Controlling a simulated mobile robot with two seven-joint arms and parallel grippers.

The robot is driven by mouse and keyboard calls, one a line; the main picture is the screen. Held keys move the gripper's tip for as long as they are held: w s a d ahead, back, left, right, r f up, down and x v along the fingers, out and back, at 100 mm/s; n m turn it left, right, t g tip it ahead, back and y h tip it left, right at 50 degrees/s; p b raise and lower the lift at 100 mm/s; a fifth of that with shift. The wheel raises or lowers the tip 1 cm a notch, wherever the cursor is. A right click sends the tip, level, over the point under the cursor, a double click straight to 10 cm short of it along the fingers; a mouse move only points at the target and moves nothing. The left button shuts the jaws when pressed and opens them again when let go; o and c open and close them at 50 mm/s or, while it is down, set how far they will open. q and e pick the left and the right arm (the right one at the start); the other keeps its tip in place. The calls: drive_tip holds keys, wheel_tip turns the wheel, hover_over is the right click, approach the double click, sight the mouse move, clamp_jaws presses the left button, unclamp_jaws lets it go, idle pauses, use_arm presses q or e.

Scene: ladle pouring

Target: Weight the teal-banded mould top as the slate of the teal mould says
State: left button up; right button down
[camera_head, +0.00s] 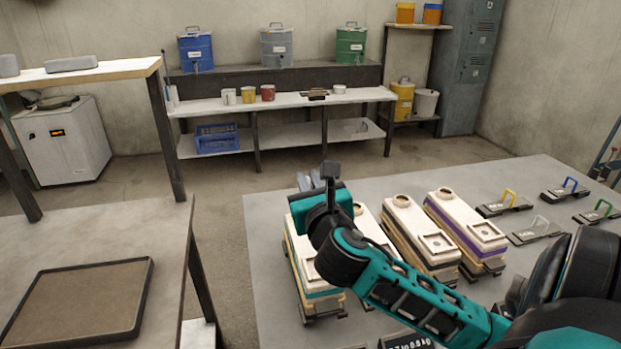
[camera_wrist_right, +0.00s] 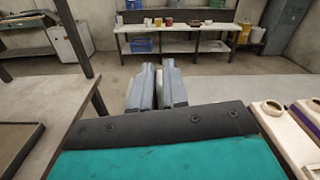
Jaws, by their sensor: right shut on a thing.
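The teal-banded mould (camera_head: 318,292) stands at the left end of a row of pale moulds on the grey table. My right arm crosses over it and hides much of its top. My right gripper (camera_head: 308,181) is above its far end; in the wrist view the two grey fingers (camera_wrist_right: 157,88) are shut on a narrow pale thing (camera_wrist_right: 160,84), mostly hidden between them. A dark slate (camera_head: 404,341) at the bottom edge is cut off; "0.9 kg" shows on it, and I cannot tell whose it is. My left gripper is not in view.
Weights with yellow (camera_head: 508,201), blue (camera_head: 567,189), grey (camera_head: 537,231) and green (camera_head: 598,212) handles stand at the right. A purple-banded mould (camera_head: 468,234) and another pale mould (camera_head: 406,222) stand right of my arm. A brown tray (camera_head: 82,300) lies on the left table.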

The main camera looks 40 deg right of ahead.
drive_tip(key=shift+f, duration=0.4)
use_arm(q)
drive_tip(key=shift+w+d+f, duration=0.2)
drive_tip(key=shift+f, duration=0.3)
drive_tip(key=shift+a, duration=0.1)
use_arm(e)
drive_tip(key=shift+r, duration=0.1)
drive_tip(key=shift+f+m+b, duration=0.5)
drive_tip(key=shift+f+b, duration=0.05)
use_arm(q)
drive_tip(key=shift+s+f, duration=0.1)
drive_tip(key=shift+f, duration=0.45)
use_arm(e)
drive_tip(key=shift+f, duration=0.1)
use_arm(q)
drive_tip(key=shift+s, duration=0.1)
